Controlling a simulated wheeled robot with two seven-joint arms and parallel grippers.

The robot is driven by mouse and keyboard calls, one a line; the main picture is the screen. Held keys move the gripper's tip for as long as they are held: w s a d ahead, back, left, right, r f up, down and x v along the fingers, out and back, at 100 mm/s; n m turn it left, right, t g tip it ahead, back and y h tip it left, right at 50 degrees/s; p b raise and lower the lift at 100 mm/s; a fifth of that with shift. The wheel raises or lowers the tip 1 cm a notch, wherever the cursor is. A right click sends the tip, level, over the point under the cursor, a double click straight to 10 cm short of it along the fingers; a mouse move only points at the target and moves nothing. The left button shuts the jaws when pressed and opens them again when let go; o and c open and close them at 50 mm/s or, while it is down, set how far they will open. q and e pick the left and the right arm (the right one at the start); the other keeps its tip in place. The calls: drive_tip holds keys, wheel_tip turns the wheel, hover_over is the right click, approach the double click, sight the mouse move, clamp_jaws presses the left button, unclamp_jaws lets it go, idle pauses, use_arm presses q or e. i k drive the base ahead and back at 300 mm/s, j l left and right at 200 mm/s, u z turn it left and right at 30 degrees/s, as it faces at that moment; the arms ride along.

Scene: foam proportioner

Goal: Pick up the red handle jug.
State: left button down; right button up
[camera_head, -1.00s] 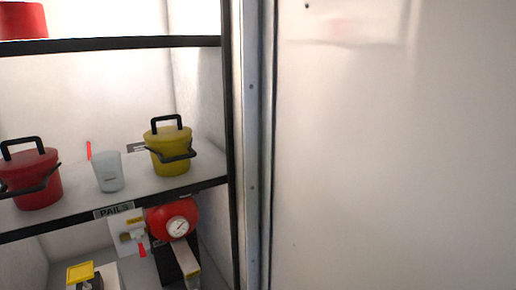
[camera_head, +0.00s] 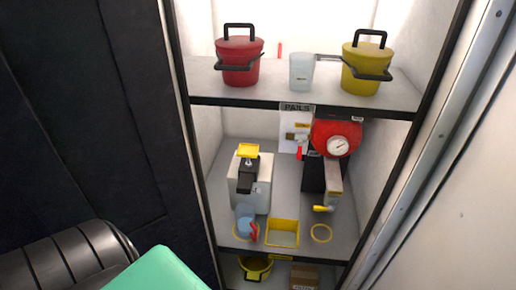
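A small bluish, translucent jug (camera_head: 245,219) with a red handle (camera_head: 254,232) stands on the middle shelf, near its front edge on the left. A yellow ring shows around its base. A second pale translucent jug (camera_head: 301,71) stands on the upper shelf between two lidded pots. A thin red piece (camera_head: 279,50) sticks up beside it, and I cannot tell whether it is joined to that jug. Neither of my grippers shows in the head view.
The upper shelf holds a red pot (camera_head: 239,62) and a yellow pot (camera_head: 366,66). Near the bluish jug are a white boxy device (camera_head: 262,190), a yellow square frame (camera_head: 283,220), an empty yellow ring (camera_head: 321,233) and a red gauge unit (camera_head: 336,133). Side walls bound the cabinet.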

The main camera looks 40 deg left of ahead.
sight(245, 215)
drive_tip(key=u, duration=1.35)
